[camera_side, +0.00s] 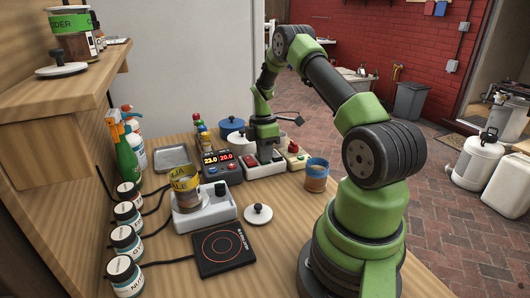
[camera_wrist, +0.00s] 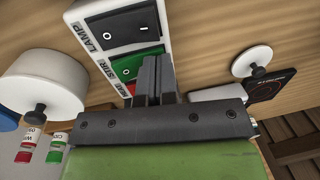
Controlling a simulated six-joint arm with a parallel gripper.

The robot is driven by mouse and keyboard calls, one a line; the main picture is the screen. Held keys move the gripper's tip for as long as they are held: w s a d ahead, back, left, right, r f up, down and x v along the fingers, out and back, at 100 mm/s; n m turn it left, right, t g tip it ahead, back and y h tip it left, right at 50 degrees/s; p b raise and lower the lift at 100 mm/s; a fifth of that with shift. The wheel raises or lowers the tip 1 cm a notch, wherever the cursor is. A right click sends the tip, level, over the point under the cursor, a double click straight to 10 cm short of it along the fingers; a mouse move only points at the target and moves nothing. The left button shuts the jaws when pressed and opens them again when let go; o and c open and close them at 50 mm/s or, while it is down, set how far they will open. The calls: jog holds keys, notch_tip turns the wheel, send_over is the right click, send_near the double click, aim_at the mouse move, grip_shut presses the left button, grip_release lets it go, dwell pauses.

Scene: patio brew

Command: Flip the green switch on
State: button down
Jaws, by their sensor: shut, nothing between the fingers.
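A white switch panel (camera_wrist: 78,15) in the wrist view carries rocker switches beside the labels LAMP, STIR and HEAT. The green switch (camera_wrist: 125,67) is the middle one, by STIR; its right part is hidden behind my fingers, so I cannot tell its position. The black switch (camera_wrist: 128,30) is by LAMP, and a sliver of a red one (camera_wrist: 131,88) shows by HEAT. My gripper (camera_wrist: 155,62) is shut and empty, its fingertips over the right part of the green switch; contact is unclear. In the side view my gripper (camera_side: 264,152) points down at the switch panel (camera_side: 257,171).
A controller with red and yellow digits (camera_side: 217,162) stands left of the panel, a box with red buttons (camera_side: 295,155) right of it. A white pot (camera_wrist: 45,85) is close by. A lid (camera_side: 258,214) and black hot plate (camera_side: 223,248) lie nearer the front.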

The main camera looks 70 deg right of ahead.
jog(key=shift+w+d+r, duration=0.35)
jog(key=shift+w+d, duration=0.1)
jog(key=shift+d, duration=0.05)
notch_tip(320, 180, up, 14)
jog(key=s+a, duration=0.1)
jog(key=shift+a, duration=0.15)
dwell(0.4)
jog(key=shift+s, duration=0.1)
jog(key=a+r+m+t+h, duration=0.1)
jog(key=a+r+m+t, duration=0.15)
jog(key=a+r, duration=0.4)
jog(key=a+r+m+t, duration=0.1)
jog(key=a+r+m, duration=0.25)
jog(key=a, duration=0.55)
jog(key=s+a+r+m+t+y, duration=0.1)
jog(key=s+a+m+t+y, duration=0.1)
jog(key=s+a+m+t, duration=0.2)
jog(key=s+a+m, duration=0.3)
jog(key=s+a, duration=0.5)
jog(key=a, duration=0.1)
jog(key=shift+r+t, duration=0.3)
jog(key=shift+t, duration=0.05)
